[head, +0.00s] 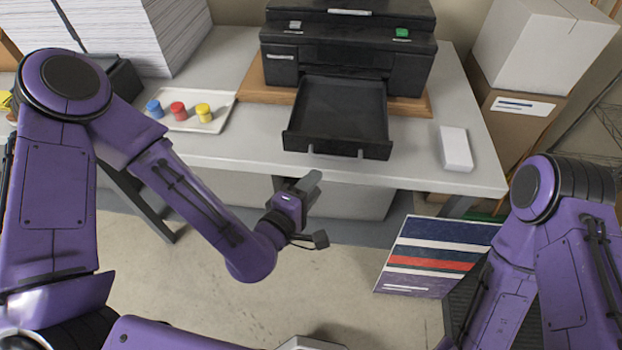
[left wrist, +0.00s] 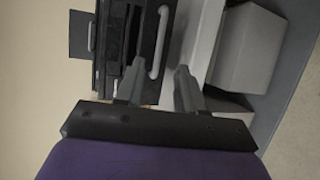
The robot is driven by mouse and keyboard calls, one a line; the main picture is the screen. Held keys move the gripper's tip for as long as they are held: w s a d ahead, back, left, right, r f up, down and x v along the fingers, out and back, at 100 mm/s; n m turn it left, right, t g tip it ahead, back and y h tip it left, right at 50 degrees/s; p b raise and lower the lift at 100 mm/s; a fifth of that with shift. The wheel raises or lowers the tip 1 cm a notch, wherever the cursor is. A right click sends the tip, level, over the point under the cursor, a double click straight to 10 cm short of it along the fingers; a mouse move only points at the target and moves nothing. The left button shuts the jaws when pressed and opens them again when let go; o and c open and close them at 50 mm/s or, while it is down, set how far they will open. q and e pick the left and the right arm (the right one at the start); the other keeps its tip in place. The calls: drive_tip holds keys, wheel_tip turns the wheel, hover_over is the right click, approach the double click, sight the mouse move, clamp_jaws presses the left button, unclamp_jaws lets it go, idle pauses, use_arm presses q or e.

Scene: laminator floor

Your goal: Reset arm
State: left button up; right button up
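My left gripper (head: 312,187) hangs in front of the table edge, below the pulled-out tray (head: 340,108) of the black machine (head: 348,42). In the left wrist view, its two fingers (left wrist: 160,78) stand apart with nothing between them. The tray's grey handle (left wrist: 158,42) shows beyond the fingers and is not gripped. My right arm is bent at the right side of the head view. Its gripper is out of sight.
A white tray (head: 222,112) holds blue, red and yellow capped pots. A white block (head: 455,148) lies near the table's right front edge. A paper stack (head: 140,30) stands back left, and boxes (head: 540,45) back right. A striped panel (head: 432,258) is below the table.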

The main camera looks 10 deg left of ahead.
idle(0.4)
use_arm(q)
drive_tip(key=s+a+f+m+g+y+b, duration=0.1)
drive_tip(key=s+a+f+m+g+y, duration=0.2)
drive_tip(key=f, duration=0.6)
drive_tip(key=s+a+f+m+g+y+b, duration=0.1)
drive_tip(key=s+a+f+m+g+b, duration=0.25)
drive_tip(key=f, duration=0.65)
drive_tip(key=s+a+f+m+g+y+b, duration=0.2)
drive_tip(key=s+a+f+g+y, duration=0.2)
drive_tip(key=s+a+f, duration=0.9)
drive_tip(key=s+a+g, duration=0.1)
drive_tip(key=s+a, duration=0.1)
drive_tip(key=shift+s+a+y+b, duration=0.3)
drive_tip(key=shift+s, duration=0.05)
